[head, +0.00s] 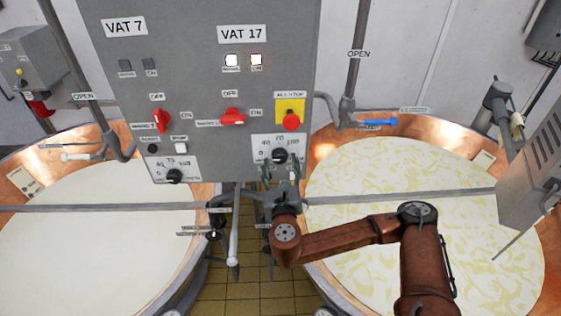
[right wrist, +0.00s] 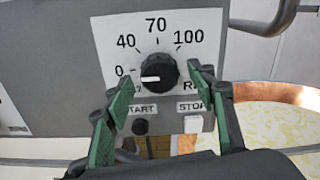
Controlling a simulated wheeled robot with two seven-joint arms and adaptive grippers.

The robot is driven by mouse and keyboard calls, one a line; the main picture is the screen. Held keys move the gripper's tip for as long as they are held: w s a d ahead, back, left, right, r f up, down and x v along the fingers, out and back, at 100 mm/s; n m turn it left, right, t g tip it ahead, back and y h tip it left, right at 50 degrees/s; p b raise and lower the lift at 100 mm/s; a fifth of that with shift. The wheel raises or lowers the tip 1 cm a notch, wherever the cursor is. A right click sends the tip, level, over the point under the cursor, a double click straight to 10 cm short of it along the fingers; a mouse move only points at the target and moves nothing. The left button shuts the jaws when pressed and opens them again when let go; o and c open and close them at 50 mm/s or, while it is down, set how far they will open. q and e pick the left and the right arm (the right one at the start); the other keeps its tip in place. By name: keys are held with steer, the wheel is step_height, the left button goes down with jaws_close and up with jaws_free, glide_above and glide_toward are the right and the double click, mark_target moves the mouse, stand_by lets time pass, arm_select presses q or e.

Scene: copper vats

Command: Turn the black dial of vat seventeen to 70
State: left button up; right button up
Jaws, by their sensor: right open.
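The black dial of vat seventeen (head: 279,155) sits on a white scale plate low on the right of the grey panel. In the right wrist view the dial (right wrist: 163,68) has a white mark pointing left, close to the 0; the scale reads 0, 40, 70, 100. My right gripper (head: 280,174) is open just below and in front of the dial. In the right wrist view its green-padded fingers (right wrist: 158,92) stand to the left and right of the dial, with visible gaps on both sides. My left gripper is out of view.
Below the dial are a black START button (right wrist: 140,127) and a pale STOP button (right wrist: 193,124). A red switch (head: 232,117) and a red stop knob on yellow (head: 290,120) sit above. Vat 7's dial (head: 174,176) is at left. Horizontal rails and copper vats flank the panel.

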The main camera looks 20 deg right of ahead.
steer(key=shift+w, duration=0.15)
steer(key=shift+c, duration=0.2)
steer(key=c, duration=1.1)
